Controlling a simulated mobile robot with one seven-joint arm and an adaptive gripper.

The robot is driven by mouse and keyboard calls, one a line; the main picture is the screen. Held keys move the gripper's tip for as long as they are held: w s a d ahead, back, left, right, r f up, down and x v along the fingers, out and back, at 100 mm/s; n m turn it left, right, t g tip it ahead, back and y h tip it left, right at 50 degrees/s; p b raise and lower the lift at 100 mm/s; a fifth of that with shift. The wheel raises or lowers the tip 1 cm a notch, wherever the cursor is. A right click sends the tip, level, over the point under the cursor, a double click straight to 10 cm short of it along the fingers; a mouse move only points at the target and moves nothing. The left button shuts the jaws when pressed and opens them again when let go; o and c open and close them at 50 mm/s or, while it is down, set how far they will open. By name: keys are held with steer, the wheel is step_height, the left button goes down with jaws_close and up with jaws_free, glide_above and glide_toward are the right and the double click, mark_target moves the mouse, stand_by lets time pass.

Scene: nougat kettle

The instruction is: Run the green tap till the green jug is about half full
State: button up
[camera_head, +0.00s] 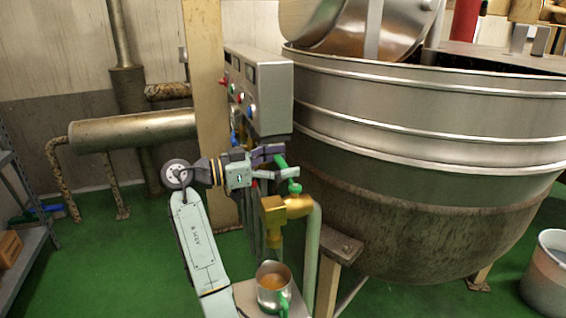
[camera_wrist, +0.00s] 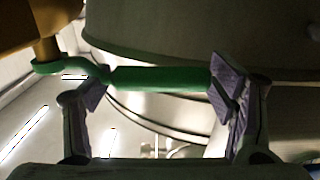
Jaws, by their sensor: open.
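The green tap is a brass body (camera_head: 285,206) with a green lever (camera_head: 294,187) on top, mounted beside the big kettle. My gripper (camera_head: 270,165) is at the lever, its fingers open. In the wrist view the green lever (camera_wrist: 160,78) runs across the gap between my two fingers (camera_wrist: 160,90); I cannot tell whether either finger touches it. The green jug (camera_head: 270,288) is metal with a green handle and stands upright below the spout. Its inside looks brownish; I cannot tell liquid from reflection. I can make out no stream from the spout.
A large steel kettle (camera_head: 430,160) fills the right side. A grey control box (camera_head: 262,85) with buttons hangs above my gripper. A cream post (camera_head: 204,60) stands behind. A pale bucket (camera_head: 546,280) stands at the far right.

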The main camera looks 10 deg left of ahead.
steer(key=shift+a, duration=0.15)
steer(key=v, duration=1.2)
